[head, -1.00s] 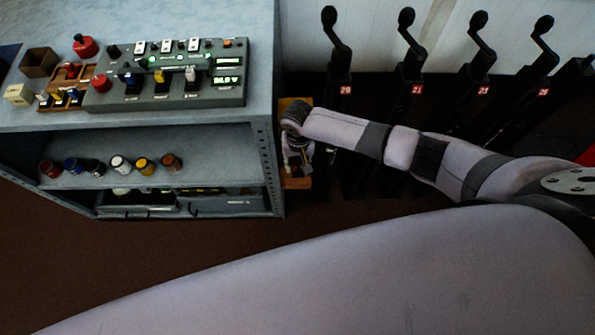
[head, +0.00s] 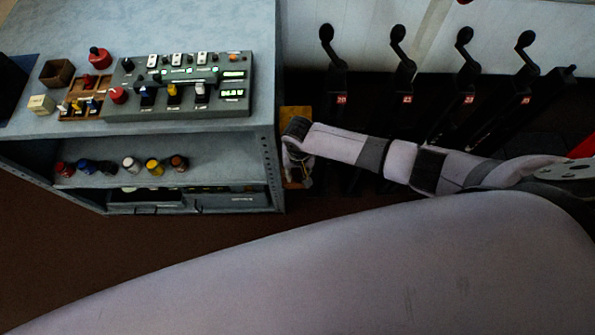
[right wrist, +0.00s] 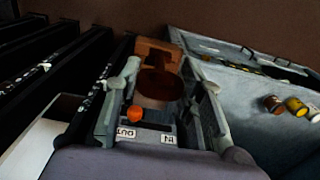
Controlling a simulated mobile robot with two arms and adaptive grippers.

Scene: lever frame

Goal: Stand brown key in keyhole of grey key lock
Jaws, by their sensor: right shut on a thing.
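My right gripper (head: 299,172) is low beside the right side of the grey cabinet, partly hidden by its own wrist. In the right wrist view its two fingers (right wrist: 165,95) are closed in on a dark brown, round-headed piece (right wrist: 160,85), which looks like the brown key. Its lower part is hidden. Between the fingers, nearer the camera, is a plate with an orange button (right wrist: 135,113) and upside-down labels "OUT" and "IN" (right wrist: 168,139). This may be the grey key lock; no keyhole is visible. My left gripper is not in view.
The cabinet (head: 220,40) carries a console (head: 150,98) with switches and displays. Several coloured knobs, including a brown one (head: 179,163), stand on its shelf. Several black levers (head: 403,60) stand at the right. A brown wooden piece (right wrist: 153,56) lies beyond the fingers.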

